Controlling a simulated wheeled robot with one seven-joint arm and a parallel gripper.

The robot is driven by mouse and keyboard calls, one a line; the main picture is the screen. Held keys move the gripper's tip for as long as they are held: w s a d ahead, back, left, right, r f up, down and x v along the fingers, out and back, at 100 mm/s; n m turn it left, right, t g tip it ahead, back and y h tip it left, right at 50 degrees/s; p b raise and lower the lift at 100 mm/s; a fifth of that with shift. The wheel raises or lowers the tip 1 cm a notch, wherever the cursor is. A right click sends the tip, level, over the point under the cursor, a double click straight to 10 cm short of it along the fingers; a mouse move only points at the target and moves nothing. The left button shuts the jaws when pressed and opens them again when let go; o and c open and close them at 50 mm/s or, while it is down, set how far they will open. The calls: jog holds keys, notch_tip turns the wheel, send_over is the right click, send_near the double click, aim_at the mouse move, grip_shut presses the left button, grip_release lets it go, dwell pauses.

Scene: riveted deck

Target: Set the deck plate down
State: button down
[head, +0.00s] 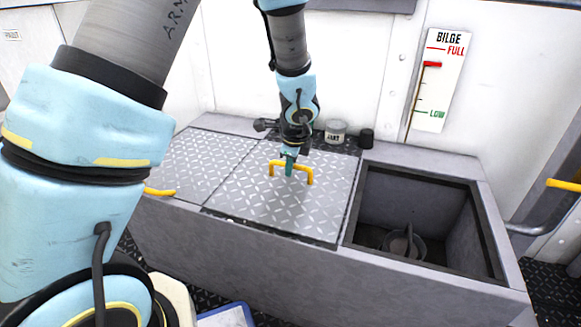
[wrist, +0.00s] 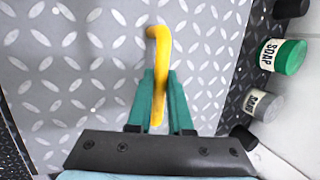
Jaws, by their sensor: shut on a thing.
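The deck plate (head: 265,205) is grey diamond-tread metal with a yellow handle (head: 308,176). It lies level over the middle of the bench top, left of the open bilge well. I cannot tell whether it rests fully or sits slightly above the surface. My gripper (head: 289,165) points down and is shut on the handle. In the wrist view, the green fingers of my gripper (wrist: 160,98) close around the yellow handle (wrist: 159,45), with the tread plate (wrist: 75,65) below.
The open well (head: 440,205) at right holds a dark round fitting (head: 403,245). Another tread plate (head: 190,165) lies at left. A labelled can (head: 336,131) and a black can (head: 367,138) stand behind. A green soap tin (wrist: 289,57) shows in the wrist view. A bilge gauge (head: 440,80) hangs on the wall.

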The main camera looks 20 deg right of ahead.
jog(key=c, duration=0.8)
grip_release()
jog(key=shift+f, duration=0.1)
jog(key=shift+c, duration=0.2)
